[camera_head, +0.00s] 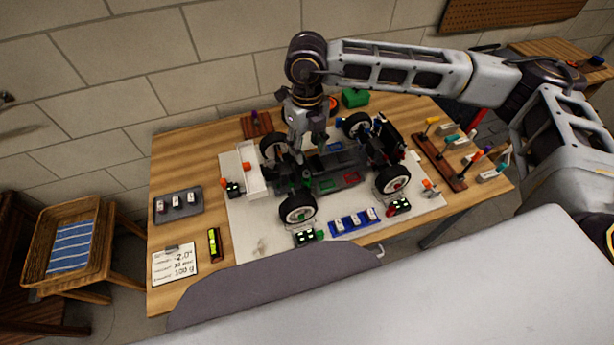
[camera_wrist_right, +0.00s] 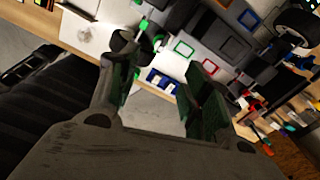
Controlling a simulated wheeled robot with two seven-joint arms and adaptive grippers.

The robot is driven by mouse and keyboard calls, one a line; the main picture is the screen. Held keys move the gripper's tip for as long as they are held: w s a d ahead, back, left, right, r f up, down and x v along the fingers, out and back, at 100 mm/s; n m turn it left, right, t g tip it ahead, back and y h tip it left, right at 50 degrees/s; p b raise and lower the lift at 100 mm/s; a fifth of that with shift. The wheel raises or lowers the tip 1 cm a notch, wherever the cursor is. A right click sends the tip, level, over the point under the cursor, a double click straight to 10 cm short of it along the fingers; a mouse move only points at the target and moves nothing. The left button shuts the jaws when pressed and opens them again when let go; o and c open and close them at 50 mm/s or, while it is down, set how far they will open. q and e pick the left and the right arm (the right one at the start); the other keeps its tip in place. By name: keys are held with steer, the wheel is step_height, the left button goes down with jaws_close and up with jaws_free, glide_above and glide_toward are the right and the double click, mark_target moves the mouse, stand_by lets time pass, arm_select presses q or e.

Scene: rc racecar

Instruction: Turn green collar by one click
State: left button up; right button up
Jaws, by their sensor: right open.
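The RC car chassis (camera_head: 335,170) stands on a white mat on the table, with black tyres and white-rimmed wheels. A small green part (camera_head: 306,179), which may be the green collar, shows at its front left suspension. Green bits by the chassis also show in the right wrist view (camera_wrist_right: 157,40), but I cannot tell which is the collar. My right gripper (camera_head: 298,154) points down just above that front suspension. In the right wrist view its two green-padded fingers (camera_wrist_right: 160,88) are apart with nothing between them. My left gripper is out of view.
A white bumper piece (camera_head: 250,168) stands left of the car. A blue tray (camera_head: 354,222) lies in front, a grey tray (camera_head: 178,204) at left. A tool rack (camera_head: 440,160) stands at right. A note card (camera_head: 174,264) lies at the table's front left.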

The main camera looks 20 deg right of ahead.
mark_target(307, 172)
step_height(307, 172, down, 12)
steer(key=shift+f+p, duration=0.25)
steer(key=shift+p, duration=0.5)
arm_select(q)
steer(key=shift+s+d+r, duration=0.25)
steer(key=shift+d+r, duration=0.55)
arm_select(e)
steer(key=shift+f, duration=0.65)
